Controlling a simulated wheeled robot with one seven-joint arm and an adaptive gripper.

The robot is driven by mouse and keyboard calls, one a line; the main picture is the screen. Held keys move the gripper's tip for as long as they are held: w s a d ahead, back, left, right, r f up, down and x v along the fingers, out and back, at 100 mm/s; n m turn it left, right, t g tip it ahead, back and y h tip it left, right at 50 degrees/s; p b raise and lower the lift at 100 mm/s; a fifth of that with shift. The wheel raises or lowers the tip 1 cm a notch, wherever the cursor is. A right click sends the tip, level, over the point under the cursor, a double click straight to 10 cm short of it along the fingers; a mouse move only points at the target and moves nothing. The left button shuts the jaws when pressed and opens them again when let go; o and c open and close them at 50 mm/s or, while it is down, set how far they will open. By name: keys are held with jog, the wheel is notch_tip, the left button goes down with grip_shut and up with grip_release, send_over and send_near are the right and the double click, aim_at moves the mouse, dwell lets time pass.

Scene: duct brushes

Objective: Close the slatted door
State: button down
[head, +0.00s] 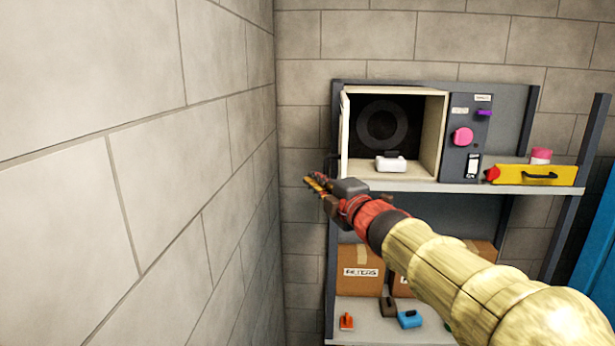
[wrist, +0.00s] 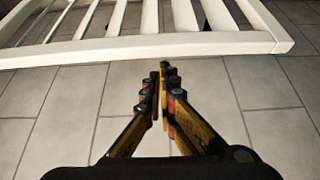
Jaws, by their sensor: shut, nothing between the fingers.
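The white slatted door (head: 345,128) stands swung open at the left side of the beige box (head: 440,135), seen almost edge-on in the head view. In the wrist view its white frame (wrist: 170,48) and slats cross the top of the picture. My gripper (head: 314,182) is just left of and below the door's lower edge in the head view. Its fingertips (wrist: 160,70) are together and empty, just short of the door's frame in the wrist view. I cannot tell whether they touch it. The door's hinge is not clear.
A white object (head: 390,163) sits inside the box's opening. A dark control panel (head: 465,137) with a pink knob adjoins the box at right. A yellow drawer-like case (head: 535,175) lies on the shelf (head: 480,187). The block wall (head: 140,170) runs close along my gripper's left.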

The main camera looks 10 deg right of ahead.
jog(key=shift+w+d+f, duration=0.15)
jog(key=shift+d, duration=0.05)
jog(key=shift+d+y, duration=0.15)
jog(key=shift+y, duration=0.15)
jog(key=shift+s+d+n+y+b, duration=0.4)
jog(key=shift+d+n+y+b, duration=0.05)
jog(key=shift+d+n+y, duration=0.15)
jog(key=shift+g, duration=0.3)
